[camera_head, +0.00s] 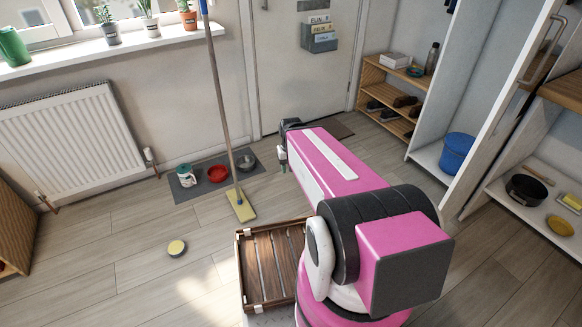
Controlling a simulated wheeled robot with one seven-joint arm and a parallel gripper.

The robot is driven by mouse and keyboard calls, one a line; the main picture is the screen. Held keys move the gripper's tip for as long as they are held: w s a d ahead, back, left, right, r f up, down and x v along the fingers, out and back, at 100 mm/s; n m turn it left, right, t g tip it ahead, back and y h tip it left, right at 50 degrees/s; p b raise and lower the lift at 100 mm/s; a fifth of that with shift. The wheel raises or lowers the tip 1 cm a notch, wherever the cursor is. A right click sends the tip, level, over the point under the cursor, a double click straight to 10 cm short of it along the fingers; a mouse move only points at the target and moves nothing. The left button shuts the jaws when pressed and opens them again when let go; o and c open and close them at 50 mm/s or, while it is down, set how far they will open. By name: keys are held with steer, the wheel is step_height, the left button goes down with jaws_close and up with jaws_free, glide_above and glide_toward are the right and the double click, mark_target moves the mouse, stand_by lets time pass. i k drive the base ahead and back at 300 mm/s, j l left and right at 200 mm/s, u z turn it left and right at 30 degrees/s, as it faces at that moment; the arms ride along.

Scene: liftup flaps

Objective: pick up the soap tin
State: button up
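A small round tin (176,248) with a pale yellow top lies flat on the wooden floor, left of centre; it looks like the soap tin. Its label is too small to read. My gripper (283,158) is at the far end of my pink arm, above the floor near the door and well away from the tin, up and to its right.
A slatted wooden tray (266,272) is beside my arm's base. A mop (240,205) stands upright between the tin and my gripper. A grey mat (212,192) holds a white can (185,174) and a red bowl (217,174). Floor around the tin is clear.

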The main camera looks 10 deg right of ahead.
mark_target(176, 249)
steer(key=u, duration=1.55)
steer(key=k+l+u, duration=0.2)
steer(key=l, duration=0.3)
steer(key=i, duration=0.1)
